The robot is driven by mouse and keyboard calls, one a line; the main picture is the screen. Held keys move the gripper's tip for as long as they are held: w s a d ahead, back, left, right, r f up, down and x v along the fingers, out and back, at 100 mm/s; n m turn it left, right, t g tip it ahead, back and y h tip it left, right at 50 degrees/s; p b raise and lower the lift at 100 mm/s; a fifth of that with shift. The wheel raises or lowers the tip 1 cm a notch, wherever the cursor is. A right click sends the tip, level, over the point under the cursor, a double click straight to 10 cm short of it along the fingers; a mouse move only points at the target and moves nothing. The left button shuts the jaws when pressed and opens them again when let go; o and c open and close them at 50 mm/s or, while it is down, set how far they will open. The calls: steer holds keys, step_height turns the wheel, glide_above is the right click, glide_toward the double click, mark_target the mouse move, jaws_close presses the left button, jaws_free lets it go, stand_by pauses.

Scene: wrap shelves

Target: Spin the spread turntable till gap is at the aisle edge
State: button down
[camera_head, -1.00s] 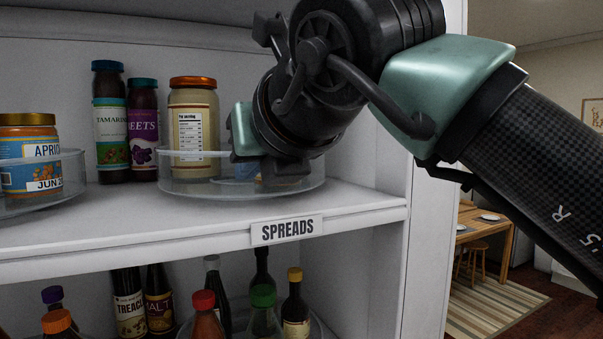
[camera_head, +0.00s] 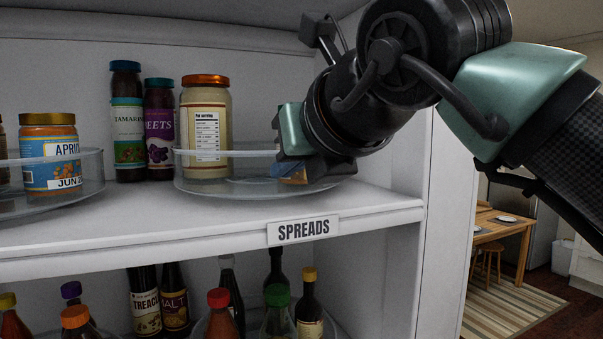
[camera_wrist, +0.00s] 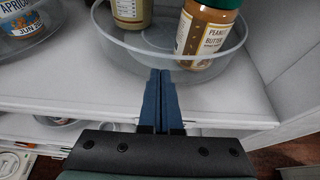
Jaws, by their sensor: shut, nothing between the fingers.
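The spreads turntable is a clear round tray with a raised rim (camera_head: 230,189), on the shelf above the SPREADS label (camera_head: 303,229). A pale jar with an orange lid (camera_head: 206,130) stands on its left part. In the wrist view the turntable (camera_wrist: 120,42) also carries a peanut butter jar (camera_wrist: 208,32) with a green lid at right; a bare stretch of floor lies between the jars. My gripper (camera_wrist: 162,74) is shut and empty, its blue fingertips over the front rim; contact cannot be told. In the head view my gripper (camera_head: 292,172) covers the turntable's right part.
Another clear turntable (camera_head: 95,180) with an apricot jar (camera_head: 50,155) stands at left. Tamarind (camera_head: 127,125) and beets (camera_head: 159,130) jars stand behind. A side panel (camera_head: 405,150) bounds the shelf at right. Several bottles fill the shelf below.

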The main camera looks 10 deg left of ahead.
steer(key=shift+w, duration=0.1)
steer(key=shift+w+d+p, duration=0.35)
steer(key=shift+w+d, duration=0.35)
steer(key=shift+d, duration=0.15)
steer(key=shift+w+d+p, duration=0.5)
steer(key=shift+w+d, duration=0.25)
steer(key=shift+w, duration=0.05)
steer(key=shift+w+d+r+p, duration=0.1)
steer(key=shift+w+d+p, duration=0.4)
steer(key=shift+w+d, duration=0.25)
steer(key=shift+w, duration=0.1)
steer(key=shift+w+d, duration=0.1)
